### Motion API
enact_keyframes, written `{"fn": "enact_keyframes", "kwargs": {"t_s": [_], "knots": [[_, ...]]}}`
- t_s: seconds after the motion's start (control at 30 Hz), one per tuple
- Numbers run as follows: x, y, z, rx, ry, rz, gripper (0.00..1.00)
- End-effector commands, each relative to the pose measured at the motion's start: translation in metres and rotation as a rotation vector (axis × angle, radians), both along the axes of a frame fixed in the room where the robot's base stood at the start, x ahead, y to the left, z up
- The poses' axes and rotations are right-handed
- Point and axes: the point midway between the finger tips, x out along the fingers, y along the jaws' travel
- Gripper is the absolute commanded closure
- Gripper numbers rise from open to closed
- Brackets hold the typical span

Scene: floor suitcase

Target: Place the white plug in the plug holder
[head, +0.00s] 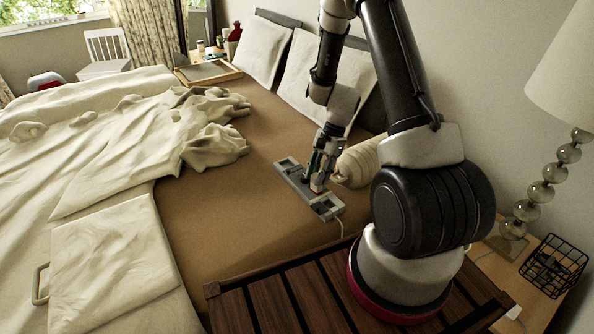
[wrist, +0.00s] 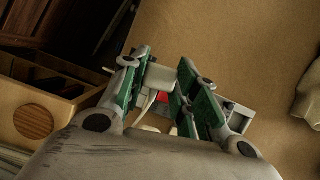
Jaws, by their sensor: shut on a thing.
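The plug holder (head: 326,206) is a long grey strip with recessed sockets. It lies on the brown bed surface near the bed's front edge. My gripper (head: 317,184) points down over the middle of the strip. In the wrist view my gripper (wrist: 163,88) has its green-and-grey fingers shut on a white block, which looks like the white plug (wrist: 158,77). A small red patch shows just below the block. Part of the grey plug holder (wrist: 237,115) shows behind the right finger. The fingers hide whether the plug is seated or above a socket.
A rolled cream cushion (head: 357,164) lies right of the strip, close to my arm. Pillows (head: 262,50) lean at the bed's head, and a rumpled cream blanket (head: 90,150) covers the left. A dark slatted wooden surface (head: 290,305) is in front. Brown bed left of the strip is clear.

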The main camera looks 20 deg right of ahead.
Motion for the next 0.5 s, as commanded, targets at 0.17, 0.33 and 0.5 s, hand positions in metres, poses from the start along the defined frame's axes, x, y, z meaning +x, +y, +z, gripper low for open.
{"fn": "enact_keyframes", "kwargs": {"t_s": [0.17, 0.33, 0.5], "knots": [[0.058, 0.016, -0.013, 0.000, -0.003, -0.102, 0.94], [0.122, 0.027, -0.016, 0.002, -0.004, -0.434, 0.94], [0.173, 0.031, -0.009, 0.002, -0.006, -0.794, 0.94]]}}
